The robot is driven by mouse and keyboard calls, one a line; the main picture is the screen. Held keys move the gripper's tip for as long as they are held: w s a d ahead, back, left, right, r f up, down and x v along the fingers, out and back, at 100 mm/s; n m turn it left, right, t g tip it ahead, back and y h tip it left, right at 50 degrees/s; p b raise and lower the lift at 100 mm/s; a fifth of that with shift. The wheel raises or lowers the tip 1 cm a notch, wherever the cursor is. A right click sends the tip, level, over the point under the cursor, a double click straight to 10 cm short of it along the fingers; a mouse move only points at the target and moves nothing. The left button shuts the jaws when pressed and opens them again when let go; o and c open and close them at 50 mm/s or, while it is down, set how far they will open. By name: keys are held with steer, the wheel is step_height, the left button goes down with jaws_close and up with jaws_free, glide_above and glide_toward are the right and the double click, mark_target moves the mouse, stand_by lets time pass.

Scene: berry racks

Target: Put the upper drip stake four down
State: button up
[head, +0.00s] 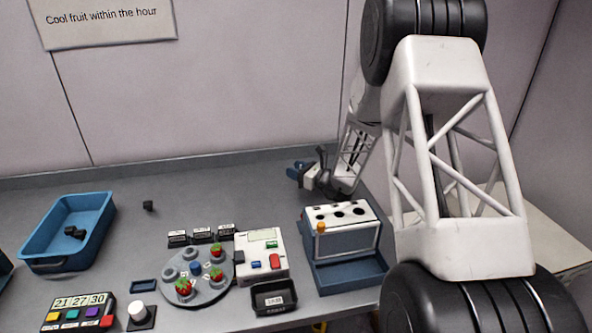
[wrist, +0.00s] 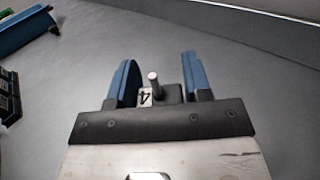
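In the wrist view, a small dark block (wrist: 173,93) with a white label reading 4 stands on the grey counter. A short peg with a pale round tip (wrist: 153,78) rises from it. This numbered piece is the only one marked four that I can make out. My gripper (wrist: 160,68) is open, its two blue fingers on either side of the peg with gaps on both sides. In the head view, my gripper (head: 297,172) is low over the counter near the back wall. The numbered piece is not clear there.
A blue-grey rack (head: 345,243) with round holes stands in front of my gripper. A white button box (head: 262,255), a round plate with strawberries (head: 208,291), a black tray (head: 273,297) and a blue bin (head: 92,215) lie leftward. The back counter is mostly clear.

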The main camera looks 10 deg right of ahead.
steer(key=o, duration=0.3)
steer(key=shift+r, duration=0.15)
steer(key=shift+s+d, duration=0.3)
steer(key=shift+d, duration=0.05)
steer(key=v, duration=0.4)
steer(key=shift+s+d, duration=0.15)
steer(key=shift+d, duration=0.05)
steer(key=shift+a+r, duration=0.15)
steer(key=shift+r, duration=3.4)
steer(key=shift+a, duration=0.1)
